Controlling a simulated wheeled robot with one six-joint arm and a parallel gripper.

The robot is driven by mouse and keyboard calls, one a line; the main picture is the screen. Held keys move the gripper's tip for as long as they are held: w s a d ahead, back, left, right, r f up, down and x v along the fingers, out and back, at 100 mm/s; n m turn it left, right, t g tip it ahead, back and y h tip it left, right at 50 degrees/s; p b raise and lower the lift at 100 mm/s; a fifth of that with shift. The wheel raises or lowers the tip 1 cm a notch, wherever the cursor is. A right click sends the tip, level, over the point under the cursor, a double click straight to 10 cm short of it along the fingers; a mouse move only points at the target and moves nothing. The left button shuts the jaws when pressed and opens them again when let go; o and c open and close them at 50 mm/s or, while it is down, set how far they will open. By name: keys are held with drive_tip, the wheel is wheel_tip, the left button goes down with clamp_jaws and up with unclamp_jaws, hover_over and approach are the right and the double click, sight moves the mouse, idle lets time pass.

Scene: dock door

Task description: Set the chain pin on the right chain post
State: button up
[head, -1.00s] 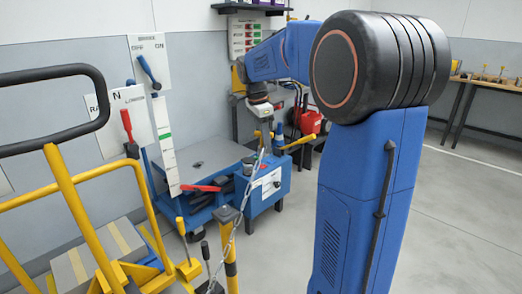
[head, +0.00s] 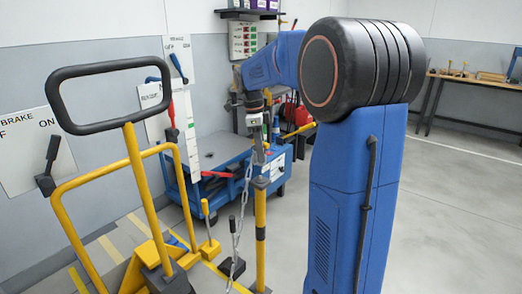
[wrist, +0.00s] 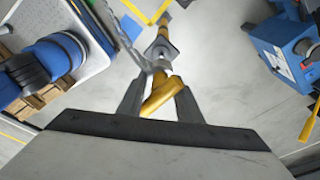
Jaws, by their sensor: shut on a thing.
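The chain pin (wrist: 158,97) is yellow and sits between the two dark fingers of my gripper (wrist: 158,100) in the wrist view. My gripper is shut on it. In the head view my gripper (head: 258,155) is just above the yellow chain post (head: 260,235) with its dark square cap (head: 261,183). The cap also shows in the wrist view (wrist: 161,48), beyond the pin and nearly in line with it. I cannot tell whether the pin's lower end touches the cap. A silver chain (head: 238,225) hangs from near the pin toward the floor on the left.
A yellow-framed cart with a black loop handle (head: 110,68) stands close on the left. A blue bench (head: 222,150) with a red lever is behind the post. Wall panels with levers (head: 35,150) are at left. Open grey floor (head: 450,220) lies to the right.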

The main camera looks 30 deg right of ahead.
drive_tip(key=shift+a+f, duration=0.1)
drive_tip(key=shift+f, duration=2.75)
drive_tip(key=shift+f, duration=0.65)
drive_tip(key=o, duration=0.9)
drive_tip(key=shift+c, duration=0.2)
drive_tip(key=shift+w+a+r, duration=0.15)
drive_tip(key=shift+a+r, duration=0.05)
drive_tip(key=shift+r, duration=1.6)
drive_tip(key=shift+w+a+r, duration=0.15)
drive_tip(key=shift+w+r, duration=0.05)
drive_tip(key=shift+r, duration=1.65)
drive_tip(key=shift+w+a+r, duration=0.15)
drive_tip(key=shift+a+r, duration=0.05)
drive_tip(key=shift+r, duration=1.6)
